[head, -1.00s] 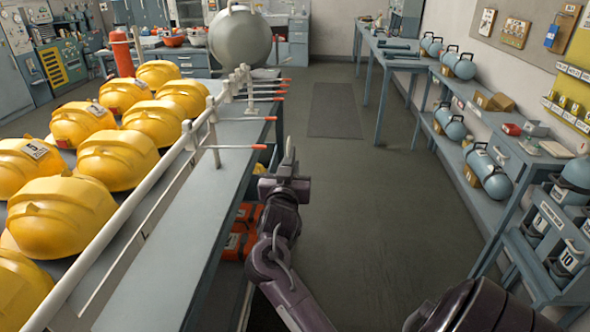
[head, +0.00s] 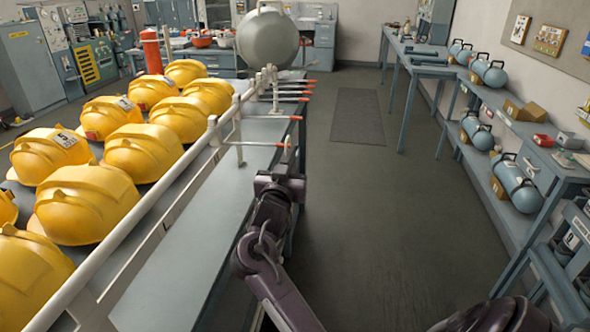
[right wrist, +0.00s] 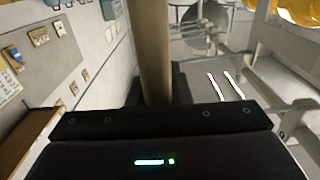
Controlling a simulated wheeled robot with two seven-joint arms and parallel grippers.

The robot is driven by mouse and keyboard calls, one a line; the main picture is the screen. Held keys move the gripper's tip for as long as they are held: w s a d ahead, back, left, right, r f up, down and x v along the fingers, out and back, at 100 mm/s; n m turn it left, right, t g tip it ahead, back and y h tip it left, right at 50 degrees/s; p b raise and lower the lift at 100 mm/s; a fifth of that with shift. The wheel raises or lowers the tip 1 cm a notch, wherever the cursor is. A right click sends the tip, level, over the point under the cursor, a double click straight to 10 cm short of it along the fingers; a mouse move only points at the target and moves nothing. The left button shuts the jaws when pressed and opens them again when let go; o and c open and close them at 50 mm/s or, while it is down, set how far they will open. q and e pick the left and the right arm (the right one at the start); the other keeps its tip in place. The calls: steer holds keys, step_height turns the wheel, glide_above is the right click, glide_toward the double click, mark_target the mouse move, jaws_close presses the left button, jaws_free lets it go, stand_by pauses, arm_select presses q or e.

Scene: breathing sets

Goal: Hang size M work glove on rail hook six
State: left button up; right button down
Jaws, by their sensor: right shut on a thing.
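My right gripper (head: 281,184) is beside the table's right edge, just below and in front of the nearest red-tipped hook (head: 268,145) in the head view. In the right wrist view, a tan upright strip (right wrist: 153,50) stands at the jaws, which are shut on it. It is seen too narrowly to make out a glove shape or a size mark. The white rail (head: 190,153) runs along the table, with several red-tipped hooks sticking out to the right. Hook numbers are not readable. My left gripper is not in view.
Yellow helmets (head: 143,152) fill the table left of the rail. A grey round tank (head: 267,40) stands at the rail's far end. Shelves with blue cylinders (head: 516,183) line the right wall. The floor aisle (head: 370,220) between is clear.

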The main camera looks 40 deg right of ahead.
steer(key=w+a+f+b, duration=0.1)
steer(key=w+a, duration=0.3)
steer(key=w, duration=0.1)
steer(key=shift+w+a+b, duration=0.2)
steer(key=shift+a+b, duration=0.1)
steer(key=shift+b, duration=0.1)
stand_by(0.5)
steer(key=shift+f, duration=0.1)
stand_by(0.5)
steer(key=c, duration=1.3)
jaws_free()
steer(key=shift+o, duration=0.2)
